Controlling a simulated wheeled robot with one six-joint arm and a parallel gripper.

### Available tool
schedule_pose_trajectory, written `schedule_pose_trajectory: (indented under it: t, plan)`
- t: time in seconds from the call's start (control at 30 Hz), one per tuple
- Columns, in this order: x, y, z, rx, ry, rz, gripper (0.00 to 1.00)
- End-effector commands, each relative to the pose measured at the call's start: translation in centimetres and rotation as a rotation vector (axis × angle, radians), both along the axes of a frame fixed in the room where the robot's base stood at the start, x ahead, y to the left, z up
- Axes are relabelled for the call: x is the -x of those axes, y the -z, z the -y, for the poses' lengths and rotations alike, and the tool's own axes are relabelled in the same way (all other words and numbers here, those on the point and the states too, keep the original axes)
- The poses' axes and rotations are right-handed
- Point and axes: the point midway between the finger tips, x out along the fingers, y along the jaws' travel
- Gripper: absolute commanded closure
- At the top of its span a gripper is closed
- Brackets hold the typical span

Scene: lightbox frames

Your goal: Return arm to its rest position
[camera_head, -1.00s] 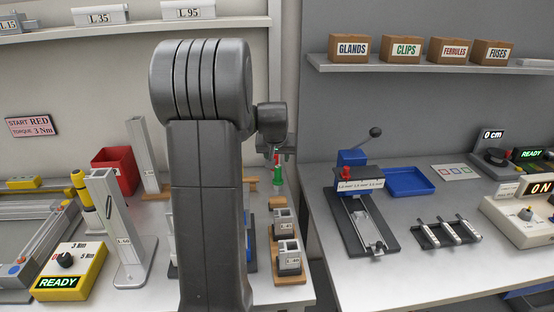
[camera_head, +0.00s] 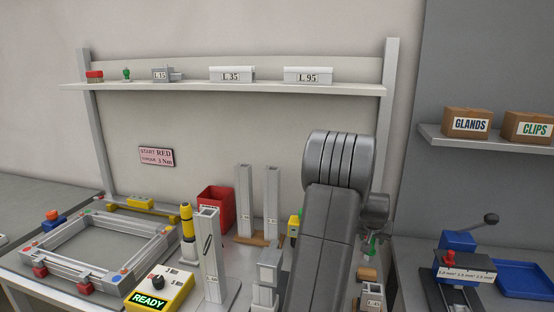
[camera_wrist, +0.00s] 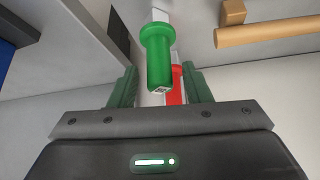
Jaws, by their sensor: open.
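My arm stands upright at the right of the head view, with my gripper (camera_head: 371,242) on its far right side, partly hidden by the arm. In the wrist view my gripper (camera_wrist: 162,72) shows two dark green fingers spread apart. A green stepped cylindrical piece (camera_wrist: 158,60) appears between them, with a visible gap on each side. A red part (camera_wrist: 175,85) shows just behind it. I cannot tell what the green piece stands on.
A frame of metal profiles (camera_head: 125,273) lies at the left. A yellow READY box (camera_head: 160,291), upright profiles (camera_head: 244,200) and a red bin (camera_head: 215,207) stand near my arm. The wall shelf (camera_head: 200,88) is above. A blue tray (camera_head: 525,280) is at the right.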

Motion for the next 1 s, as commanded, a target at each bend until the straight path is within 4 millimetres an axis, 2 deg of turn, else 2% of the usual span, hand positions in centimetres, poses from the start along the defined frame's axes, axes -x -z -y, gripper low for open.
schedule_pose_trajectory:
  t: [0.27, 0.33, 0.77, 1.0]
  plan:
    - [-1.2, 2.4, 0.6, 0.000, 0.000, 0.000, 0.56]
    - [-1.2, 1.9, 0.5, 0.000, 0.000, 0.001, 0.56]
    - [-1.1, 1.8, 0.5, 0.000, 0.000, 0.001, 0.56]
    - [0.1, -0.2, 0.0, 0.001, 0.000, 0.002, 0.56]
